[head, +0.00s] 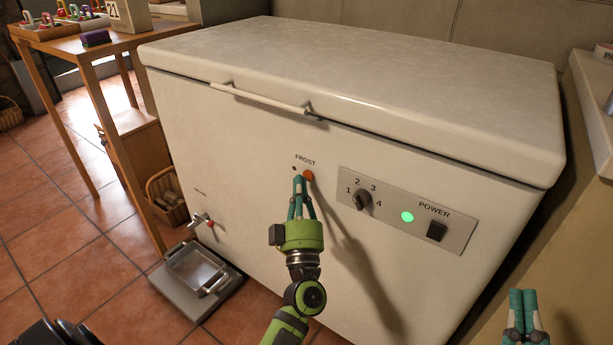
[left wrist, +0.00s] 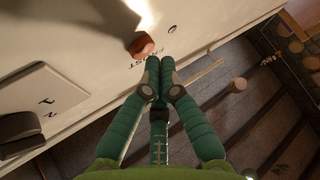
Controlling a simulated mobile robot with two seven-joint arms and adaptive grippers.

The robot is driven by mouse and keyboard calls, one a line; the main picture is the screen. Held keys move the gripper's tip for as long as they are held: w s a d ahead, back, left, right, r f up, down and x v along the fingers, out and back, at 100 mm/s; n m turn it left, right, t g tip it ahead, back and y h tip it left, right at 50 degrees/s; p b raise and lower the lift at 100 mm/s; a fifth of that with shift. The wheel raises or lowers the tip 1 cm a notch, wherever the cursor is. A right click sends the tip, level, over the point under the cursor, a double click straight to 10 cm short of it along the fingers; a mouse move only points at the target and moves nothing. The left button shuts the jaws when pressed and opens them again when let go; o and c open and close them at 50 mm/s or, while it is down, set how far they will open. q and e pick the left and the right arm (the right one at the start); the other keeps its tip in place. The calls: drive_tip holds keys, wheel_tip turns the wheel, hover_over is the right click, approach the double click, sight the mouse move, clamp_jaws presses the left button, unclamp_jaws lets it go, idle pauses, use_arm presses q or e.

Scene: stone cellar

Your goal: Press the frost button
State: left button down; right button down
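The frost button (head: 309,175) is a small round orange-red button on the white front of the chest freezer (head: 270,140), under the word FROST. It also shows in the left wrist view (left wrist: 141,45), partly in shadow. My left gripper (head: 299,180) is at the freezer front with its green fingertips together and empty, just left of the button in the head view. In the left wrist view the fingertips (left wrist: 159,75) lie close by the button; I cannot tell whether they touch it. My right gripper (head: 522,295) is shut and empty at the lower right, away from the freezer front.
Right of the button is a panel (head: 453,235) with a dial (head: 362,200), a lit green lamp (head: 407,217) and a black power switch (head: 437,231). A drain tap (head: 202,219) stands out at lower left above a metal tray (head: 196,270). A wooden table (head: 110,45) stands left.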

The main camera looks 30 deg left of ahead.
use_arm(q)
drive_tip(key=shift+w, duration=0.35)
drive_tip(key=shift+s+p, duration=0.45)
drive_tip(key=s+p, duration=0.2)
drive_tip(key=s, duration=0.4)
drive_tip(key=shift+a+p, duration=0.25)
drive_tip(key=shift+p, duration=0.15)
idle(0.5)
